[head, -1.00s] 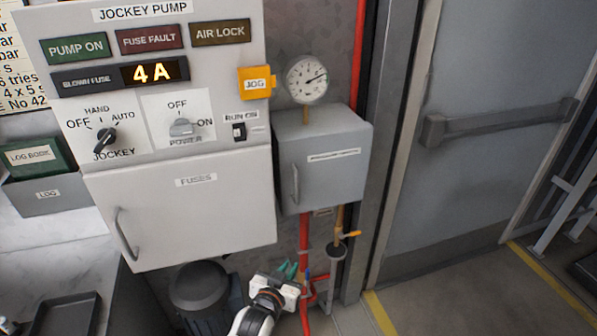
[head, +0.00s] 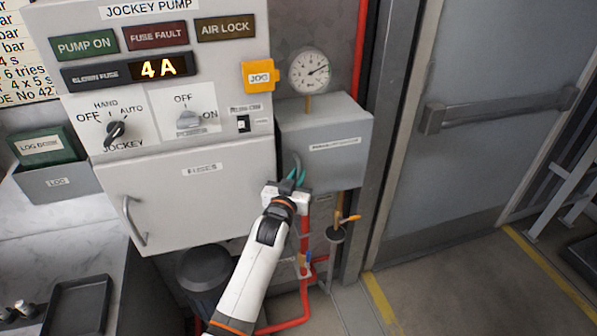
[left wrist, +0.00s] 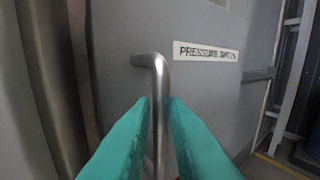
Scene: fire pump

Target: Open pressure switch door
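The pressure switch box (head: 340,160) is a grey cabinet under a round gauge, and its door is shut. It shows close up in the left wrist view (left wrist: 215,85), with its printed label. Its bent metal handle (left wrist: 158,90) stands between the two teal fingers of my left gripper (left wrist: 160,115). The fingers lie close on either side of the bar, with slim gaps showing. In the head view my left gripper (head: 296,177) is at the lower left of the door and hides the lower part of the handle. My right gripper is not in view.
The white jockey pump panel (head: 190,190) with its fuses door stands just left of the box. The round gauge (head: 309,71) sits above it. Red pipes and a valve (head: 336,234) are below. A grey door with a push bar (head: 500,108) is to the right.

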